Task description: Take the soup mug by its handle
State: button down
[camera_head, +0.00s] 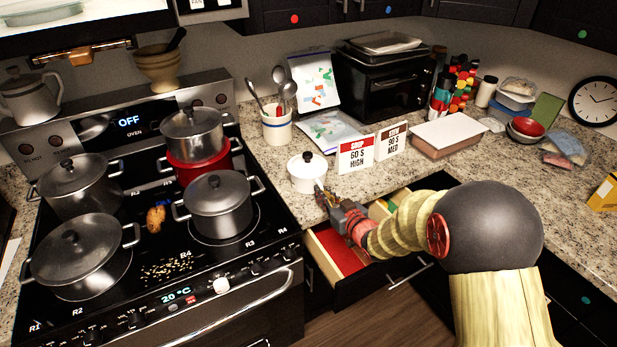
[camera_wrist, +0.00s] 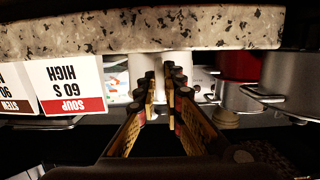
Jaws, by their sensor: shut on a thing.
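The soup mug (camera_head: 307,173) is white with a lid and a dark knob. It stands upright on the granite counter, right of the stove and left of the soup card. My gripper (camera_head: 322,194) reaches in over the counter's front edge, at the near right side of the mug. In the wrist view, which is upside down, the two fingers (camera_wrist: 163,78) are in front of the white mug (camera_wrist: 144,65) with a narrow gap between them. They are shut on its handle, which the fingers mostly hide.
The soup card (camera_head: 356,154) and stew card (camera_head: 391,141) stand right of the mug. An open drawer (camera_head: 335,250) with a red inside is below my arm. A utensil crock (camera_head: 277,124) stands behind. Several pots, including a grey one (camera_head: 219,205), crowd the stove at left.

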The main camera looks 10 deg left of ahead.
jog(key=shift+r+p, duration=1.5)
jog(key=shift+r, duration=1.15)
